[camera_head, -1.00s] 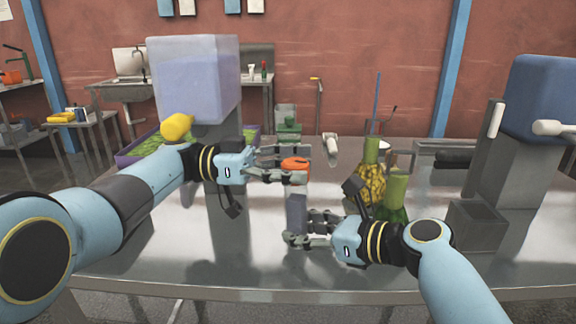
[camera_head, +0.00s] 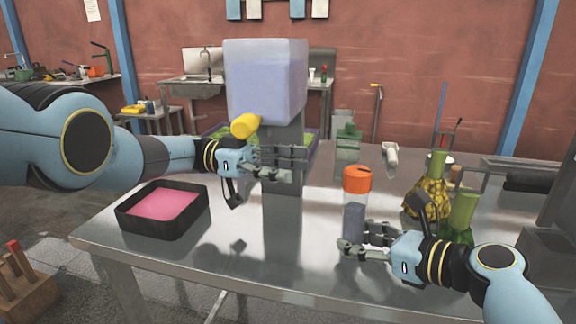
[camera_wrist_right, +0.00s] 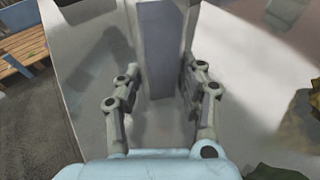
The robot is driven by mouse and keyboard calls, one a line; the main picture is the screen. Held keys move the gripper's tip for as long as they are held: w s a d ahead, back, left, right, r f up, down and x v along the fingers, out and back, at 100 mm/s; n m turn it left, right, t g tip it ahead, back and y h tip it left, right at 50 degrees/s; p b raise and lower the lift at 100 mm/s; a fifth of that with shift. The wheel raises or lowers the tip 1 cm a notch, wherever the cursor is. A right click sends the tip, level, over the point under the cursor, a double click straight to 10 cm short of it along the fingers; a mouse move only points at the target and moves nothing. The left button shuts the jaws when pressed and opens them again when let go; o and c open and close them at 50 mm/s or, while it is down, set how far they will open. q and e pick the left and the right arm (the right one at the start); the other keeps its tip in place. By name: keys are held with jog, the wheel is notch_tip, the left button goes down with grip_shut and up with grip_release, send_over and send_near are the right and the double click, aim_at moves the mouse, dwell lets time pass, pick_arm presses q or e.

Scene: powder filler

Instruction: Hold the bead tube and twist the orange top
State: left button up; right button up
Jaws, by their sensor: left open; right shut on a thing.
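The bead tube (camera_head: 355,222) has a grey-purple lower body and a clear upper part under an orange top (camera_head: 356,172). It stands upright above the table, and the orange top sits on it. My right gripper (camera_head: 352,246) is shut on the lower body of the tube. In the right wrist view the tube body (camera_wrist_right: 160,50) is between the fingers of my right gripper (camera_wrist_right: 160,90); its top is out of that view. My left gripper (camera_head: 298,163) is open and empty, to the left of the orange top and clear of it.
A filler with a pale purple hopper (camera_head: 265,85) and yellow knob (camera_head: 244,126) stands behind my left gripper. A black tray with pink contents (camera_head: 163,232) sits on the left of the metal table (camera_head: 250,265). A yellow patterned vessel (camera_head: 427,197) and green vessel (camera_head: 462,217) stand right of the tube.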

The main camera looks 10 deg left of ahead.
jog(key=o, duration=0.9)
jog(key=shift+o, duration=0.2)
